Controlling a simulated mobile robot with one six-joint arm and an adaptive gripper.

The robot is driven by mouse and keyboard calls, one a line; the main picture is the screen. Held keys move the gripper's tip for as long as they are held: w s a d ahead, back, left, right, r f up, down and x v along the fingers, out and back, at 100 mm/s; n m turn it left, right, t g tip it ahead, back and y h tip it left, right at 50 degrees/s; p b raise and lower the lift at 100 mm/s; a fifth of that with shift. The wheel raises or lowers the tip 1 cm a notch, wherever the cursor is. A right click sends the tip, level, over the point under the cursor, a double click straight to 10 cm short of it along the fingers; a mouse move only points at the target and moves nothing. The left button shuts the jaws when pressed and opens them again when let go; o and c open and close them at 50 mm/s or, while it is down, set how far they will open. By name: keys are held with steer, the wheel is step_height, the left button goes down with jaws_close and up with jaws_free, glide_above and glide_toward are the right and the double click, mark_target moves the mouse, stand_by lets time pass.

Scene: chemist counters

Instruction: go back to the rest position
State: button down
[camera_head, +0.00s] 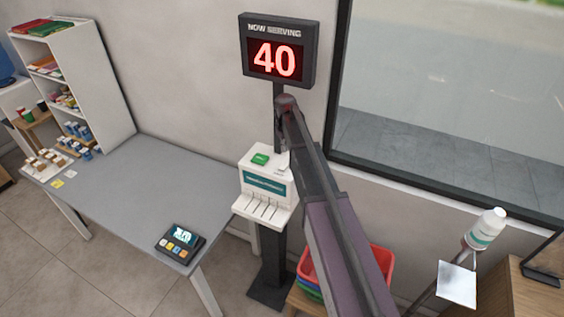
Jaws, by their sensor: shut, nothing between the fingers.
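My arm rises from the bottom of the picture, right of centre, and its visible far end comes just below the "NOW SERVING" sign. I cannot make out my gripper or its fingertips. The arm passes in front of part of the white ticket dispenser (265,184) and the red basket (380,262). No object is seen held by the arm.
The display reading 40 (277,52) stands above the dispenser. A white bottle (486,229) stands at right near a wooden counter (515,295).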

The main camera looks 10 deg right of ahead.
steer(key=s+f+m+b, duration=0.2)
steer(key=s+f+b, duration=0.7)
steer(key=s, duration=0.5)
steer(key=s+f+m+b, duration=0.2)
steer(key=s+f+b, duration=0.7)
steer(key=s, duration=0.6)
steer(key=shift+f+m+b, duration=0.3)
steer(key=shift+m, duration=0.1)
